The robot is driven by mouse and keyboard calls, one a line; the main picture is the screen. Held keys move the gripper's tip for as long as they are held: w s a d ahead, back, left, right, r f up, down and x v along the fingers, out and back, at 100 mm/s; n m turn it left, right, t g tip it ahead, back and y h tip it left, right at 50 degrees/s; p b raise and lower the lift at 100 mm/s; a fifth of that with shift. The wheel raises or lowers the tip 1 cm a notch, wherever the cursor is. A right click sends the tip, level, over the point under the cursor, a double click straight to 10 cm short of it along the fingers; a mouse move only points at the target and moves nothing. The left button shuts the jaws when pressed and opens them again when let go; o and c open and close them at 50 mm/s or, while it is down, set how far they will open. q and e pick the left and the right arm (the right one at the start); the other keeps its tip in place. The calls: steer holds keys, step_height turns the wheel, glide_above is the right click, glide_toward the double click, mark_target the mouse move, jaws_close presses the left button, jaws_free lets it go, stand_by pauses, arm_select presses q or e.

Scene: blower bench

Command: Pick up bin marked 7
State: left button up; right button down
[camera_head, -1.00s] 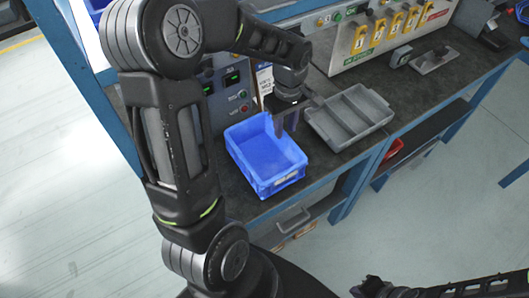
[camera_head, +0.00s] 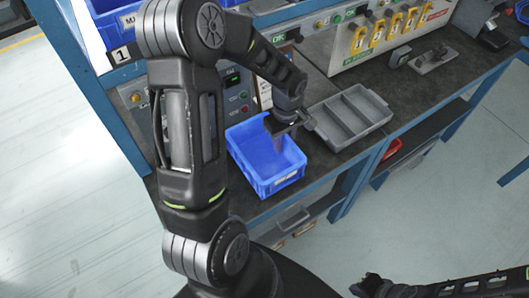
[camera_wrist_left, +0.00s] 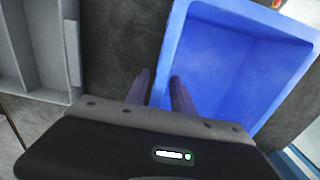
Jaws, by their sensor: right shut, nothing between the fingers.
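A blue open-topped bin (camera_head: 262,165) sits on the dark bench top; it looks empty. A pale label shows on its front, but I cannot read a number. My left gripper (camera_head: 279,138) points down at the bin's right wall. In the left wrist view, the left gripper (camera_wrist_left: 160,90) is open, with one finger outside the wall and the other inside the blue bin (camera_wrist_left: 235,60). No firm grip on the wall shows. My right gripper (camera_head: 371,286) is at the bottom edge, low in front of the bench, shut and empty.
A grey divided tray (camera_head: 350,118) stands close to the right of the bin. A control panel (camera_head: 232,95) is behind the bin. Another blue bin (camera_head: 110,25) sits on the upper-left shelf by a 1 sign.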

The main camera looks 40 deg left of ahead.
arm_select(q)
steer(key=shift+c, duration=0.4)
jaws_close()
stand_by(1.4)
